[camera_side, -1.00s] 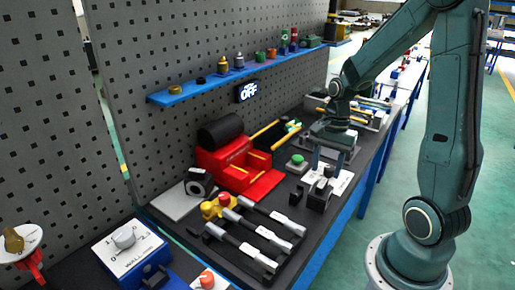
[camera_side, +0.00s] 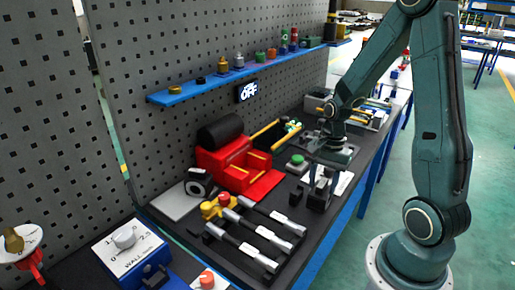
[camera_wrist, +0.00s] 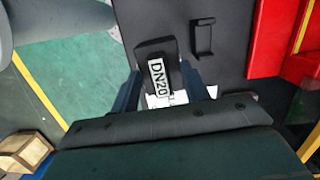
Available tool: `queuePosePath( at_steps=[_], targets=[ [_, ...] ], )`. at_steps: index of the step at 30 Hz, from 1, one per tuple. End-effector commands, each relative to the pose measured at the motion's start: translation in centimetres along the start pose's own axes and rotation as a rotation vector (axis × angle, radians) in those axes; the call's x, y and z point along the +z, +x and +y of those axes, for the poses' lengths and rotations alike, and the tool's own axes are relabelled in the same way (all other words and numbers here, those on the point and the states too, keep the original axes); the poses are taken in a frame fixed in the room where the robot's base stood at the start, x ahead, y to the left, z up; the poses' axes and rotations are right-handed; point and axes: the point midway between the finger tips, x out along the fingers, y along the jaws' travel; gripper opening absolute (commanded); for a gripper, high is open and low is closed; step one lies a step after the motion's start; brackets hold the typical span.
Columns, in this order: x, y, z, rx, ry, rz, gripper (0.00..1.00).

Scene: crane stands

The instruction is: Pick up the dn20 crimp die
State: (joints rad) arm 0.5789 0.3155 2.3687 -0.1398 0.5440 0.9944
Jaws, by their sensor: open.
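The DN20 crimp die (camera_wrist: 150,46) is a dark block with a white "DN20" label, in the upper middle of the wrist view. In the side view, a dark block (camera_side: 318,202) stands on the bench below my gripper, partly hidden by the fingers. My gripper (camera_side: 324,182) points down over it. In the wrist view, the open fingers of my gripper (camera_wrist: 161,85) lie on either side of the labelled die. I cannot tell whether either finger touches it.
A black bracket (camera_wrist: 203,40) stands right of the die. The red machine (camera_side: 235,165) and a green button box (camera_side: 297,163) are nearby. Several grey-and-black tools (camera_side: 245,247) lie in front. The bench's blue edge (camera_side: 335,232) is close on the right.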

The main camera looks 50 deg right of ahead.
Motion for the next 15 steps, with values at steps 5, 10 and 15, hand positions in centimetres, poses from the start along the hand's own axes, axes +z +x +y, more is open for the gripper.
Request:
queuePosePath(
  at_steps=[5,10,15],
  targets=[
    [0.0,-0.03,-0.01,0.0,0.0,0.0,0.45],
    [0.0,-0.04,-0.01,-0.001,0.0,0.0,0.4],
    [-0.01,-0.05,-0.02,-0.001,0.0,0.0,0.06]
  ],
)
